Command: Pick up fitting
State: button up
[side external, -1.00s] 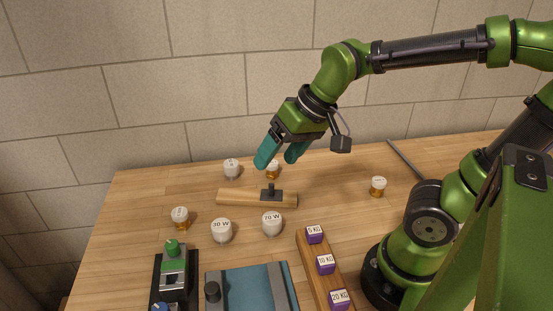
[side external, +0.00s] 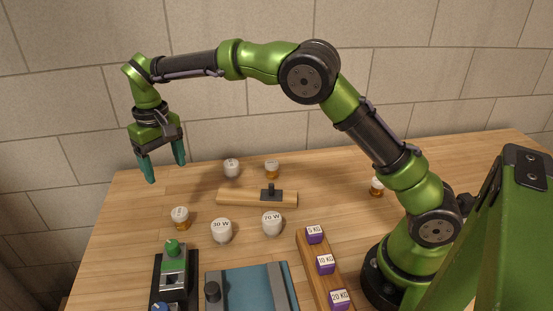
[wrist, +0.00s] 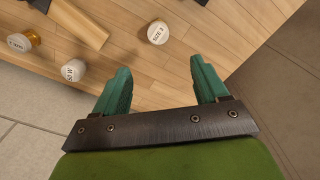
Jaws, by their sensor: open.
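My gripper (side external: 166,172) is open and empty, pointing down above the table's far left edge; its teal fingers also show in the wrist view (wrist: 160,68). Small amber pieces with white tops stand on the table: one at the left (side external: 180,217), one behind the wooden bar (side external: 272,168), one near my base (side external: 377,187). The left one reads "SIZE 3" in the wrist view (wrist: 158,33), beyond the fingertips and apart from them. A dark upright fitting (side external: 271,193) sits on the wooden bar. I cannot tell which piece the task names.
The wooden bar (side external: 235,198) lies mid-table. White round pieces stand behind it (side external: 231,167) and in front, marked 30 W (side external: 221,231) and 70 W (side external: 272,225). Purple weights (side external: 326,264) sit on a rack at the front right. A green-knobbed device (side external: 174,265) and blue panel (side external: 250,290) stand in front.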

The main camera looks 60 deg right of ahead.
aim_at(180, 212)
notch_tip(180, 212, down, 11)
jog(key=shift+s+f, duration=0.1)
jog(key=shift+f, duration=0.05)
jog(key=shift+s+d+f, duration=0.1)
jog(key=shift+s+f, duration=0.05)
jog(key=shift+f, duration=2.5)
jog(key=c, duration=1.2)
jog(key=shift+r, duration=0.15)
